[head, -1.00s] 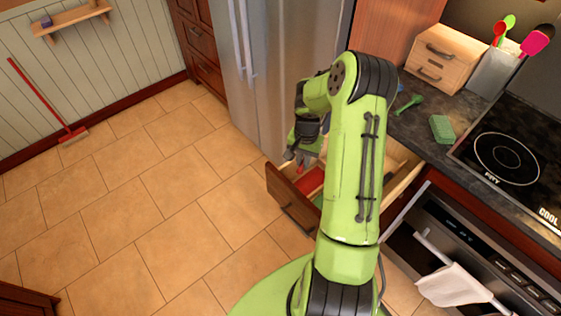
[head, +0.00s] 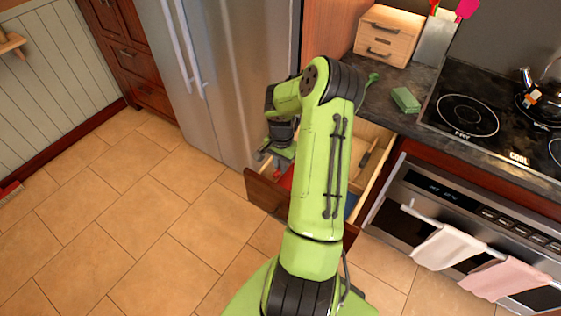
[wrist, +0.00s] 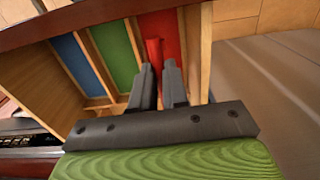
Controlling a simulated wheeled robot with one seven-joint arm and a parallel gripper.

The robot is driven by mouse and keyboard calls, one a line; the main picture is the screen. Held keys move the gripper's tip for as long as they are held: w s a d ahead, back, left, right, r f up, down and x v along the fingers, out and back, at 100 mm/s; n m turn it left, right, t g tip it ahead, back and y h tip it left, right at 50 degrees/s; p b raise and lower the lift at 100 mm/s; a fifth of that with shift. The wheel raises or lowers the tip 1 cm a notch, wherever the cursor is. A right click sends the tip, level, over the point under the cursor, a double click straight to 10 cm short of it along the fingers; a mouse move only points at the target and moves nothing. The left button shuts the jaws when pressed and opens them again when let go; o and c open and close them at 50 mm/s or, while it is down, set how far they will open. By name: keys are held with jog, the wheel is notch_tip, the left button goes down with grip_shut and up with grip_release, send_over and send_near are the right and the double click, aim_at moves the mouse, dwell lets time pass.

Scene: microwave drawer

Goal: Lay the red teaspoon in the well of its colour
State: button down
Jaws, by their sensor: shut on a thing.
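The red teaspoon (wrist: 153,48) shows in the wrist view as a short red piece just past my fingertips. My gripper (wrist: 158,66) is shut on it. The red well (wrist: 172,28) lies directly behind the spoon, in the open drawer, and the spoon is over it; I cannot tell whether they touch. In the head view my gripper (head: 270,163) is low at the drawer's left end, and my arm hides much of the drawer. Most of the spoon is hidden by the fingers.
The wooden drawer (head: 262,192) also has a green well (wrist: 115,50) and a blue well (wrist: 76,62), with thin wooden dividers between. A green spoon (head: 368,82) and green sponge (head: 406,99) lie on the dark counter. The fridge (head: 225,80) stands close behind my gripper.

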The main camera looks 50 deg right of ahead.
notch_tip(320, 180, down, 11)
jog(key=b, duration=0.7)
jog(key=shift+r, duration=0.2)
jog(key=c, duration=1.1)
grip_release()
jog(key=shift+o, duration=0.2)
notch_tip(320, 180, up, 12)
jog(key=p, duration=0.8)
jog(key=shift+r+p, duration=0.15)
jog(key=shift+p, duration=0.25)
